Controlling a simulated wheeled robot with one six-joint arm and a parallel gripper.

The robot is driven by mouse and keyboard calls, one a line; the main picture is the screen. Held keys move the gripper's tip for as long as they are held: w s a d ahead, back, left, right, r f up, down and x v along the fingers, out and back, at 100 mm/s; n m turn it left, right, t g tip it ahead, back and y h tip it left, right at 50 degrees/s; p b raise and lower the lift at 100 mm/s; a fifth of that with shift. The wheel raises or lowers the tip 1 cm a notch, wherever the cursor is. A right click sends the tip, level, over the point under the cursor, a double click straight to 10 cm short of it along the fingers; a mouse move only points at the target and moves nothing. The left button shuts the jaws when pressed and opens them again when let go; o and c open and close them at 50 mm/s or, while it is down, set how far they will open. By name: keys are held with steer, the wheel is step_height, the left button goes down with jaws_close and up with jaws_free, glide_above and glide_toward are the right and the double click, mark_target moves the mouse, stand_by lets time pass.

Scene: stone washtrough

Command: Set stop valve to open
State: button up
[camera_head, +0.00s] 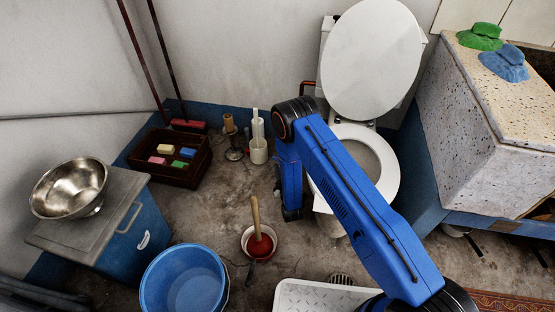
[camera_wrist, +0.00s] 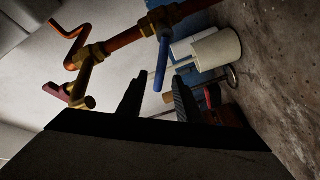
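The stop valve is a brass body (camera_wrist: 157,22) on a copper pipe, with a blue lever (camera_wrist: 161,68), in the wrist view. The lever points down in that picture, roughly across the pipe run. My gripper (camera_wrist: 160,76) is open, with its two dark fingers on either side of the lever's free end. The lever's end appears between the fingertips; whether either finger touches it cannot be told. In the head view a bit of copper pipe (camera_head: 306,85) shows left of the toilet, while the valve and lever are hidden and the gripper is not clearly visible.
The toilet (camera_head: 365,165) stands right beside my arm. A white container (camera_head: 258,150) with a brush stands near the wall. A plunger (camera_head: 257,235), a blue bucket (camera_head: 185,283) and a crate (camera_head: 172,178) are on the floor. Another copper pipe branch (camera_wrist: 75,45) bends nearby.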

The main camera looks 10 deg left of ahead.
steer(key=v, duration=0.9)
steer(key=shift+s+d, duration=0.15)
steer(key=shift+s, duration=0.2)
steer(key=shift+f, duration=0.1)
